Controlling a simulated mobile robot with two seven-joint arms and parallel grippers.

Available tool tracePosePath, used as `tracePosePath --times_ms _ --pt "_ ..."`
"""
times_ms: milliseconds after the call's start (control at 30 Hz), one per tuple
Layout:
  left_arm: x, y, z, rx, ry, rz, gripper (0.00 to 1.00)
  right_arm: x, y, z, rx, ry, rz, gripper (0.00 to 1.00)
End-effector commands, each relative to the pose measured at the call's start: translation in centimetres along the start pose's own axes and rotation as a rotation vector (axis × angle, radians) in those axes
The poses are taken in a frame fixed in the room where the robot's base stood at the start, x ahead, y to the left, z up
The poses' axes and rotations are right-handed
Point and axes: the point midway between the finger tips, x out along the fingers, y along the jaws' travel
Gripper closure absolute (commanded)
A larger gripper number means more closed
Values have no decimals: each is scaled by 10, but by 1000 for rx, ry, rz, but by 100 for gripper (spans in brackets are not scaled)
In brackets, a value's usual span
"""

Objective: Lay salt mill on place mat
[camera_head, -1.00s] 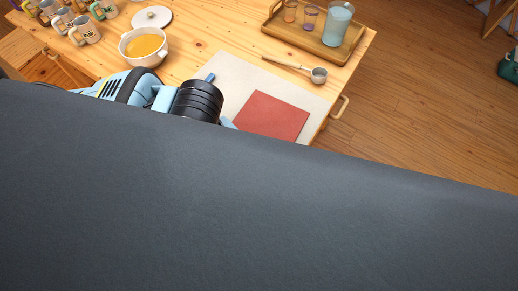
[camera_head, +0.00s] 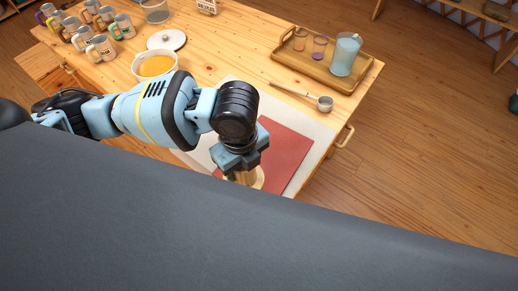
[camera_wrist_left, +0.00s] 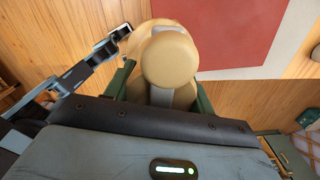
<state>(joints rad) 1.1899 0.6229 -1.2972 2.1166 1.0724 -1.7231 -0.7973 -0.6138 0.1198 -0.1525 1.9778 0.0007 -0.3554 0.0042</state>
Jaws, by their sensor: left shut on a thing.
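The salt mill (camera_head: 257,177) is pale wood with a rounded head, partly hidden by my left gripper (camera_head: 240,172). The left wrist view shows the mill (camera_wrist_left: 170,58) close up, between the green fingers of my left gripper (camera_wrist_left: 160,90), which is shut on it. The red place mat (camera_head: 289,150) lies flat on a pale sheet on the wooden table, and its red surface (camera_wrist_left: 215,30) also shows in the wrist view. In the head view the mill overlaps the mat's near part; I cannot tell whether they touch.
A ladle (camera_head: 323,103) lies beyond the mat. A wooden tray (camera_head: 285,60) with small glasses and a blue jug (camera_head: 345,54) stands behind it. A soup pot (camera_head: 139,70), a lid (camera_head: 166,39) and several mugs stand left. A dark surface hides the near side.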

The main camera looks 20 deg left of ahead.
Motion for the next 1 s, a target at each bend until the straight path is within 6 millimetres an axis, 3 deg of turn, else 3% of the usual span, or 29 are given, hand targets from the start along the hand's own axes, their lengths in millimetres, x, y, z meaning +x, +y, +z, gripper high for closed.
tracePosePath --times_ms 100,300,733,1000 --pt "3 -26 11 -3 2 0 73 1 -1 5 2 -8 -1 0" --pt "6 -55 24 -1 1 -1 73 2 -2 8 6 -15 -2 0" --pt "7 -70 31 0 1 -2 73 3 -3 8 13 -15 -2 0" --pt "41 -70 31 0 0 -1 73 4 -3 11 11 -19 -2 0"
